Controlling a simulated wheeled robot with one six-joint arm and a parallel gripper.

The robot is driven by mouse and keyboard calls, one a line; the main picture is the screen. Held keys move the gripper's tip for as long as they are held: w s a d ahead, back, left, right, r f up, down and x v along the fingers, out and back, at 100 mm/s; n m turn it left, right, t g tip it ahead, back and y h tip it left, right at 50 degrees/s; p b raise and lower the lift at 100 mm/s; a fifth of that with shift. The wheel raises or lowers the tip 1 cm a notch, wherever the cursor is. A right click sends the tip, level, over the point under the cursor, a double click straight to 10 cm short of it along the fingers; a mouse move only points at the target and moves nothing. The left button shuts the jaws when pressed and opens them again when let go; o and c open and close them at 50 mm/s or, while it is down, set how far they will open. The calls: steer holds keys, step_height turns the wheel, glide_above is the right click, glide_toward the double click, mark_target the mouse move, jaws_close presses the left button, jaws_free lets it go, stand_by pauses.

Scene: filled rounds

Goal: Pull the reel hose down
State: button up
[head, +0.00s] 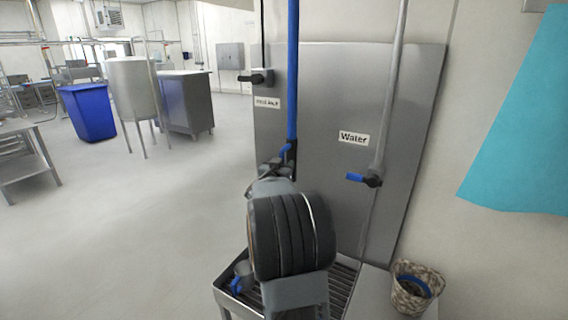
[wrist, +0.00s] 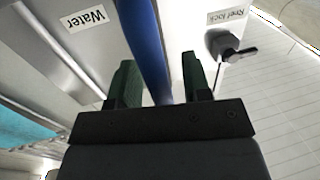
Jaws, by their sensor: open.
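The blue reel hose (head: 293,70) hangs straight down in front of a grey metal wall panel. My gripper (head: 287,155) is at the hose's lower visible part, and my own arm hides what lies below it. In the wrist view the hose (wrist: 146,45) runs between the two green fingers of my gripper (wrist: 160,75). The fingers stand apart, with a gap beside the hose, so they are open around it and not clamped on it. The hose appears nearer the left finger.
A black-handled lock lever (head: 256,78) is left of the hose; it also shows in the wrist view (wrist: 228,47). A water valve (head: 371,179) with a blue handle is on the right pipe. A grated basin (head: 341,285) and a basket (head: 415,288) are below.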

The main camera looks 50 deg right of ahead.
steer(key=shift+w+d, duration=0.15)
steer(key=shift+d, duration=0.25)
steer(key=shift+c, duration=0.3)
jaws_close()
